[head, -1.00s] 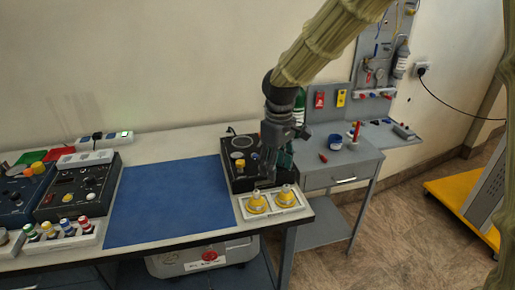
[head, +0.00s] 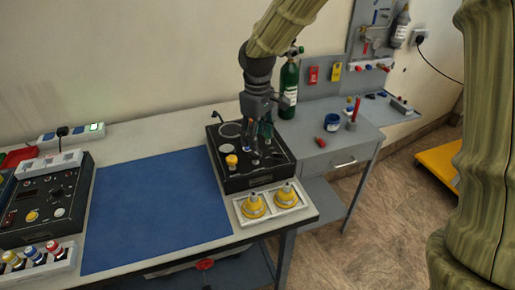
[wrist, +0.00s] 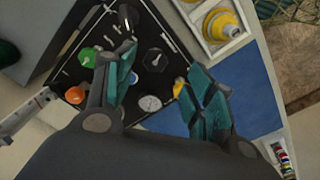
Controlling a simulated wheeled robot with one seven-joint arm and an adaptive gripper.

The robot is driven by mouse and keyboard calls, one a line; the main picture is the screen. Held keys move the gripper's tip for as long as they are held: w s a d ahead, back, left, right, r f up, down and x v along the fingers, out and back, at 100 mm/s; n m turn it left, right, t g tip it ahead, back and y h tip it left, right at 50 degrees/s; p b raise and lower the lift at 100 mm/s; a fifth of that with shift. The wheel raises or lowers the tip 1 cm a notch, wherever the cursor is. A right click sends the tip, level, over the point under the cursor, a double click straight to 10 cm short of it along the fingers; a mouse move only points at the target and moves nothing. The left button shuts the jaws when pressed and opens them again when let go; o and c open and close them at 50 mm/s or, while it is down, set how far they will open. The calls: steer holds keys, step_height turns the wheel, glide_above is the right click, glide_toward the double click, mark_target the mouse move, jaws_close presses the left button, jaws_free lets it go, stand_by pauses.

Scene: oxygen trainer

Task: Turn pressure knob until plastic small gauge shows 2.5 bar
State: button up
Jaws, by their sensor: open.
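The black trainer box (head: 262,181) stands at the right end of the bench. In the wrist view, its panel (wrist: 128,88) carries a small white round gauge (wrist: 150,102), whose reading is too small to make out. Around it are a black knob (wrist: 154,60), a yellow knob (wrist: 180,86), a green knob (wrist: 87,57) and an orange one (wrist: 74,95). I cannot tell which is the pressure knob. My gripper (head: 260,146) points down over the box, open with teal fingers apart (wrist: 163,88). The gauge and black knob show between the fingers; I see nothing gripped.
A white tray (head: 242,217) with two yellow-and-grey fittings sits in front of the box. A blue mat (head: 155,212) lies left, with another control box (head: 45,205) beyond it. A green cylinder (head: 288,90) stands behind, and a grey side table (head: 325,150) is to the right.

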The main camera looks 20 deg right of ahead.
mark_target(257, 152)
steer(key=f, duration=0.2)
steer(key=w+f, duration=0.1)
steer(key=f, duration=0.2)
steer(key=shift+w, duration=0.2)
steer(key=shift+s+f+p, duration=0.3)
steer(key=shift+s+f, duration=0.1)
steer(key=shift+s, duration=0.1)
steer(key=shift+w+f, duration=0.35)
steer(key=shift+f, duration=0.25)
steer(key=shift+s+r, duration=0.15)
steer(key=shift+s, duration=0.05)
steer(key=shift+w, duration=0.1)
steer(key=c, duration=1)
